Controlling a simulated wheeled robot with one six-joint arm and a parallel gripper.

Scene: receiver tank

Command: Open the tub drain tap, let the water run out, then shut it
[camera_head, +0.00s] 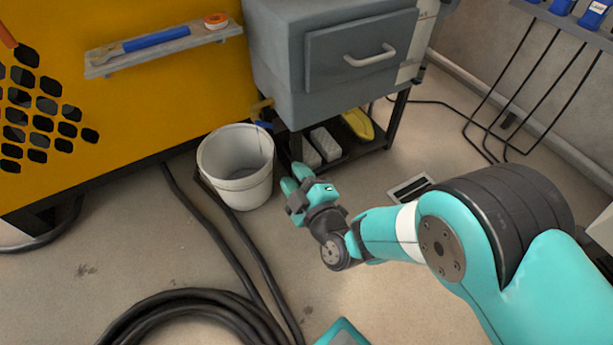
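A brass tap (262,105) with a small blue handle (264,125) sticks out low on the left side of the grey cabinet-like tub (275,60). A white bucket (252,188) stands on the floor below and to the left of the tap. No water stream shows, and the bucket's bottom is hard to make out. My gripper (296,177) is to the right of the bucket and nearer to the camera than the tap. Its two teal fingertips are apart with nothing seen between them. It does not appear to touch the handle.
A lower shelf (350,155) under the tub holds pale blocks and a yellow item (358,124). A yellow machine (120,100) with a small shelf (165,50) stands at left. Black hoses (215,225) lie on the floor. A floor grate (410,188) is right of my gripper.

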